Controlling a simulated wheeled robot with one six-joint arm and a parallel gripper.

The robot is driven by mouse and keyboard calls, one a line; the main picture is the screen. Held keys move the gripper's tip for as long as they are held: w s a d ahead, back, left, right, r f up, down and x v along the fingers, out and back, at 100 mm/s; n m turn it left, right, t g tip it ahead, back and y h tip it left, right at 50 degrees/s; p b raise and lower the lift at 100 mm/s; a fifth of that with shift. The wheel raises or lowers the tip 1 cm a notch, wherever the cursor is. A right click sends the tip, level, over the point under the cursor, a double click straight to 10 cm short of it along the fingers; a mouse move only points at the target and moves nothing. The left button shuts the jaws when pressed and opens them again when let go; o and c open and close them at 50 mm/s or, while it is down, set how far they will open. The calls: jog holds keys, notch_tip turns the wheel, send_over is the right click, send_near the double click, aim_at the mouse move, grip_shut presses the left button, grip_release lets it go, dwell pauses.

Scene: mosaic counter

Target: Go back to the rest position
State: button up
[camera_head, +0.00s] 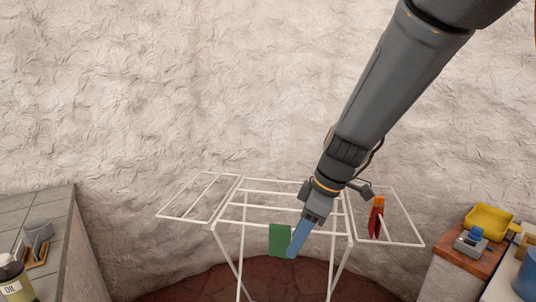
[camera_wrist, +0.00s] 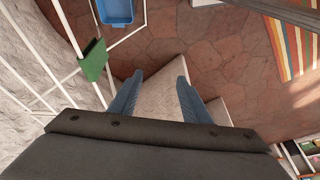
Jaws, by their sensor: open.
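My gripper (camera_head: 293,252) reaches down from the upper right in front of a white drying rack (camera_head: 292,181). It shows just right of a green cloth (camera_head: 279,240) that hangs on the rack. In the wrist view, my gripper (camera_wrist: 160,78) has its two blue fingers spread apart, with nothing held between them. The green cloth (camera_wrist: 93,60) hangs on a white rail to the left of the fingers, apart from them. My arm fills the upper right of the head view and hides part of the rack.
A red and orange item (camera_head: 376,218) hangs on the rack's right side. Counters stand at left (camera_head: 58,220) and right (camera_head: 455,262); the right one bears a yellow bin (camera_head: 490,219). The wrist view shows a blue basin (camera_wrist: 116,11), a striped rug (camera_wrist: 290,38) and open tiled floor.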

jog(key=s+d+f+m+h+b, duration=0.4)
jog(key=s+d+f+m+b, duration=0.5)
jog(key=f+m, duration=0.5)
jog(key=s+d, duration=0.2)
jog(key=d, duration=0.1)
jog(key=shift+g, duration=0.3)
jog(key=shift+w, duration=0.1)
